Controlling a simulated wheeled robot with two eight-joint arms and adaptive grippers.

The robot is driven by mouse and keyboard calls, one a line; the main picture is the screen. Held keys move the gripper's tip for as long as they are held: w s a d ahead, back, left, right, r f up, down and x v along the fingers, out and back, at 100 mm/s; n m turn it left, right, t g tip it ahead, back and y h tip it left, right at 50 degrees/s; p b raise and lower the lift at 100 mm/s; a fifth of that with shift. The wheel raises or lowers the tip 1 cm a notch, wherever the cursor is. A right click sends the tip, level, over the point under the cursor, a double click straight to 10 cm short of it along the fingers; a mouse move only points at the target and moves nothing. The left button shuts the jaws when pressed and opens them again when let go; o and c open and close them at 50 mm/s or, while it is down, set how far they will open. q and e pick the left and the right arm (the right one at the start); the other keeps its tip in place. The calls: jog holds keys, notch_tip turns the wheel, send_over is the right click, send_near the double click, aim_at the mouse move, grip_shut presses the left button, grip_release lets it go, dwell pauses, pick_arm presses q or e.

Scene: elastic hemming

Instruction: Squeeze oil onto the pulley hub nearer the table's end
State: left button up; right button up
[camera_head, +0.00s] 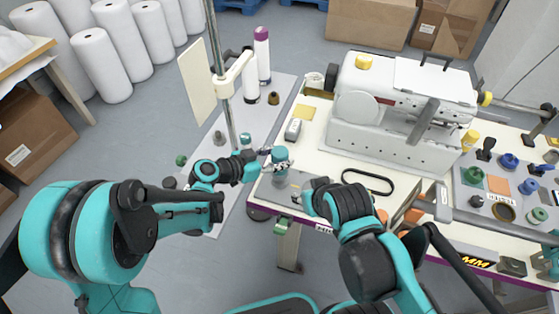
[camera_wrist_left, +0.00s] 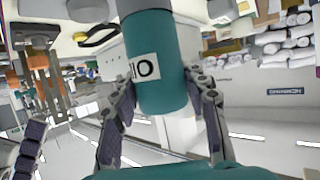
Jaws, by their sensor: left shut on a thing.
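A teal bottle (camera_wrist_left: 160,85) with a white label reading as "IO" fills the middle of the left wrist view. My left gripper (camera_head: 271,166) is shut on it, with a finger on each side. In the head view the bottle (camera_head: 280,155) is over the table's left end, by the front corner. My right gripper (camera_head: 302,200) is low over the front edge, just right of the bottle; its fingers are too small and dark to read. A black belt loop (camera_head: 367,181) lies on the table to the right. I cannot make out the pulley hubs with certainty.
A white sewing machine (camera_head: 400,112) stands behind the belt. A grey parts mat (camera_head: 478,212) with several small parts is at the right. A metal pole (camera_head: 221,75) rises left of the table. Bare tabletop (camera_head: 320,160) lies between bottle and machine.

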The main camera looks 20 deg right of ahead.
pick_arm(q)
jog(key=c, duration=0.5)
jog(key=o, duration=0.5)
notch_tip(320, 180, up, 6)
jog(key=p, duration=0.4)
jog(key=shift+r, duration=0.1)
